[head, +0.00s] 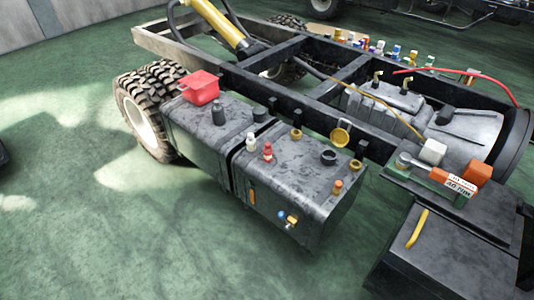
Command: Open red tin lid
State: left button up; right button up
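A red box-shaped tin (201,89) sits on top of the rear dark grey tank, close to the big tyre. Neither of my grippers shows in the head view, and nothing is seen touching the tin.
The tin's tank (192,125) adjoins a second tank (290,180) with several caps and fittings. The black chassis frame (265,95) runs behind them. A tyre (150,105) stands at left. A dark cabinet (450,245) fills the lower right. Green floor (110,230) is clear in front.

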aim_at(196, 81)
jog(key=z, duration=0.4)
jog(key=i+j+z, duration=0.2)
jog(key=j, duration=0.15)
jog(key=i+j+z, duration=0.2)
jog(key=j, duration=0.15)
jog(key=j+z, duration=0.2)
jog(key=j, duration=0.15)
jog(key=j+z, duration=0.2)
jog(key=j, duration=0.2)
jog(key=i, duration=0.05)
